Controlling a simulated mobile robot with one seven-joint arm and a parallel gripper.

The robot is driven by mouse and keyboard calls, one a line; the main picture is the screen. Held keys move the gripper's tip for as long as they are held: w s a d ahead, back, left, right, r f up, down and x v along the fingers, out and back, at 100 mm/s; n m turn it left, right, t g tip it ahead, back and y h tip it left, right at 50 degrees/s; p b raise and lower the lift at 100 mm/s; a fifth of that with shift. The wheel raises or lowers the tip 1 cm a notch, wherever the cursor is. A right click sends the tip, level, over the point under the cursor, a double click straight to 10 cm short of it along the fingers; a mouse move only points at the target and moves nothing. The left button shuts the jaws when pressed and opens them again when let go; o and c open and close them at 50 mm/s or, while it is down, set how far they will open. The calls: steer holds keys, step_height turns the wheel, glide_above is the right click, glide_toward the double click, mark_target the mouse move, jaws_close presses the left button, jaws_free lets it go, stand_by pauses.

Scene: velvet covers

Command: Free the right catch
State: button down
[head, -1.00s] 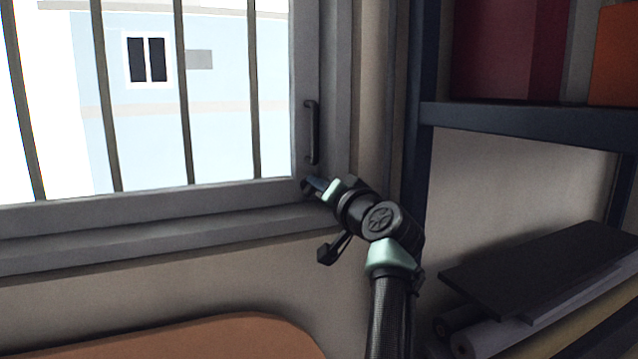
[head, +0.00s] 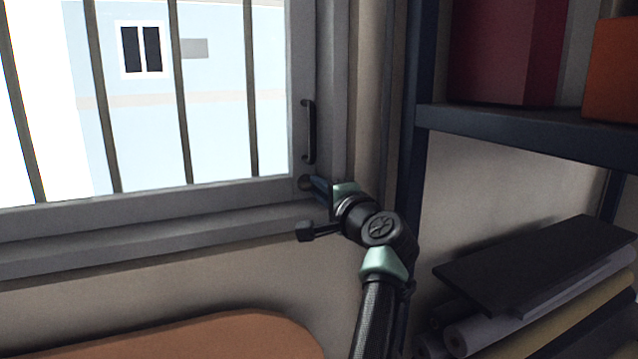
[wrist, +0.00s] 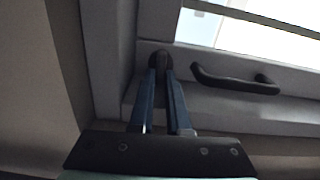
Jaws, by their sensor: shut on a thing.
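The right catch (head: 305,182) is a small dark piece low on the right side of the grey window frame, below the black bar handle (head: 308,132). In the wrist view the catch (wrist: 158,60) stands at the tips of my blue fingers. My gripper (head: 317,186) reaches it from the right and is shut on it; the gripper also fills the lower middle of the wrist view (wrist: 163,82). The fingers hide part of the catch, and its exact turn is hard to tell. The window sash (head: 210,192) looks closed.
Vertical bars (head: 180,90) cross the window. A dark blue shelf (head: 520,125) stands to the right, with dark boards and rolls (head: 540,265) below it. A brown rounded surface (head: 220,340) lies under the window. The wall between is bare.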

steer(key=shift+f+m, duration=0.1)
steer(key=shift+m, duration=0.4)
steer(key=c, duration=0.9)
jaws_free()
steer(key=shift+s, duration=0.1)
steer(key=b+v, duration=0.5)
steer(key=v, duration=0.7)
steer(key=shift+s+d+b, duration=0.15)
steer(key=shift+s+b, duration=0.2)
steer(key=shift+b, duration=0.05)
